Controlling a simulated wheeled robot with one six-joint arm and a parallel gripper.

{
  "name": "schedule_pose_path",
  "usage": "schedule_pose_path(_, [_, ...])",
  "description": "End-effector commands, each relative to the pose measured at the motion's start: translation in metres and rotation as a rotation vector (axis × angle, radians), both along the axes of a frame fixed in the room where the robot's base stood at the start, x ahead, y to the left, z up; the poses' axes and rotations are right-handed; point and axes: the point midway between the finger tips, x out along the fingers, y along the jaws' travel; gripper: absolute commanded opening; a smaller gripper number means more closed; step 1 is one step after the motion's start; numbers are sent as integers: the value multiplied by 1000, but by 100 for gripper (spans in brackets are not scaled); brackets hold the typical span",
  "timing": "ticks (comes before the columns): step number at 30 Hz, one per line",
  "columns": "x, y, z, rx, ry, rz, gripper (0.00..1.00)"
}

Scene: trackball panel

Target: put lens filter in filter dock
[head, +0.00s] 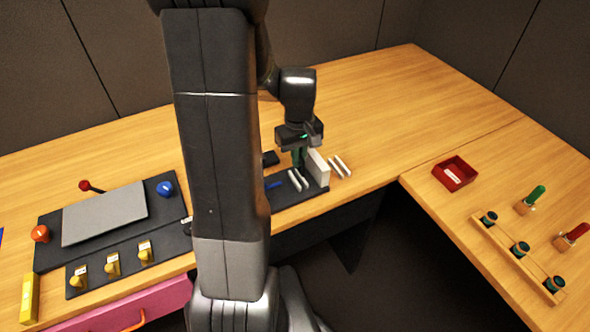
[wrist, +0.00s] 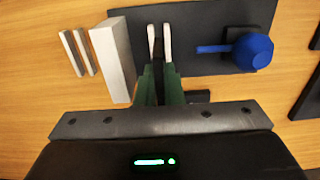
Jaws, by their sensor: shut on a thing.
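My gripper (head: 299,158) is low over the dark panel, close beside a white upright block. In the wrist view its green fingers (wrist: 160,80) are shut on a thin dark piece (wrist: 159,68), seen edge-on, which looks like the lens filter. A pair of white rails (wrist: 160,42) stands on the panel just past the fingertips, in line with the piece. Another pair of white rails (wrist: 77,52) stands on bare wood beyond the white block. I cannot tell which pair is the filter dock, or whether the piece sits between the nearer rails.
The white block (wrist: 112,60) stands between the two rail pairs, close to the fingers. A blue knob with a rod (wrist: 252,51) is on the panel. A red tray (head: 455,174) and a rack (head: 518,254) are on the right table.

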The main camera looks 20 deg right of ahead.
Motion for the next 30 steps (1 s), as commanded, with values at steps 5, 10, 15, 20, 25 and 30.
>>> schedule_pose_path(5, [0,0,-17,0,0,0,0])
schedule_pose_path(10, [0,0,-40,1,2,0,0])
schedule_pose_path(15, [0,0,-48,-1,-1,0,0])
schedule_pose_path(20, [1,0,-48,-1,-2,0,0])
schedule_pose_path(25, [1,0,-53,-1,-2,0,0])
schedule_pose_path(30, [1,0,-51,-1,-2,0,29])
